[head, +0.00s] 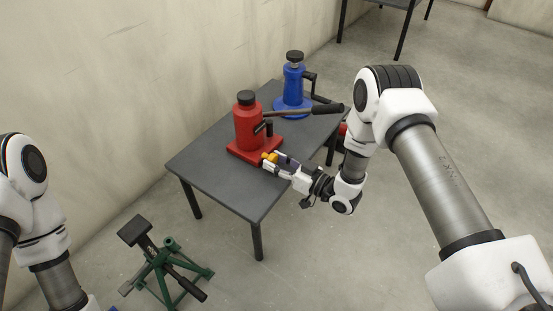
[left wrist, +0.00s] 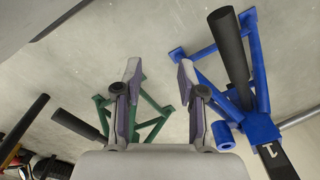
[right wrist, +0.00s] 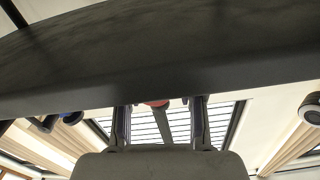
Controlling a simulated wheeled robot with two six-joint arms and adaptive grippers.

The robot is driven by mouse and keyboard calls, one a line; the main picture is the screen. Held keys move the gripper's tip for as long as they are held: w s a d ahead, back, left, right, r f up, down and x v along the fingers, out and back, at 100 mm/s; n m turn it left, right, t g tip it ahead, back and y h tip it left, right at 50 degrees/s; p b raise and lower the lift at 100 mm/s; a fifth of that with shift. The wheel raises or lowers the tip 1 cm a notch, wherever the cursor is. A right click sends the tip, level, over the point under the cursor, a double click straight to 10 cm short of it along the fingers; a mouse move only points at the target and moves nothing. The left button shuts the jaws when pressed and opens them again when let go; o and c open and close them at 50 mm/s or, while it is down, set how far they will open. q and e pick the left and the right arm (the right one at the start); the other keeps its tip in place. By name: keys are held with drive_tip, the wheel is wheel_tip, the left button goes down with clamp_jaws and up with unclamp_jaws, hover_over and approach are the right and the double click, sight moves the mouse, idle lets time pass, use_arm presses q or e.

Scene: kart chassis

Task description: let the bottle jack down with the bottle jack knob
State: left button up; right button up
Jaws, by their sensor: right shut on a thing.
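A red bottle jack (head: 247,125) with a black top stands on its red base on the dark table, its handle sticking out to the right. The yellow bottle jack knob (head: 269,156) is low at the front edge of that base. My right gripper (head: 273,161) is shut on the knob, coming from the right; the fingers partly hide it. In the right wrist view, its fingers (right wrist: 159,112) show at either side of a narrow grey and red part, below a dark edge. My left gripper (left wrist: 158,75) is open and empty in the left wrist view.
A blue bottle jack (head: 293,92) stands behind the red one on the table (head: 225,187). A green jack stand (head: 160,265) is on the floor at lower left. The table's front left is clear.

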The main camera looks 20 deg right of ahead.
drive_tip(key=shift+r+m+p, duration=0.25)
drive_tip(key=shift+m+p, duration=0.1)
drive_tip(key=shift+m, duration=0.35)
drive_tip(key=shift+f+m, duration=0.2)
drive_tip(key=shift+m, duration=0.5)
use_arm(q)
drive_tip(key=shift+s+r, duration=0.1)
drive_tip(key=shift+r, duration=0.8)
use_arm(e)
drive_tip(key=o, duration=1.1)
drive_tip(key=v, duration=1.2)
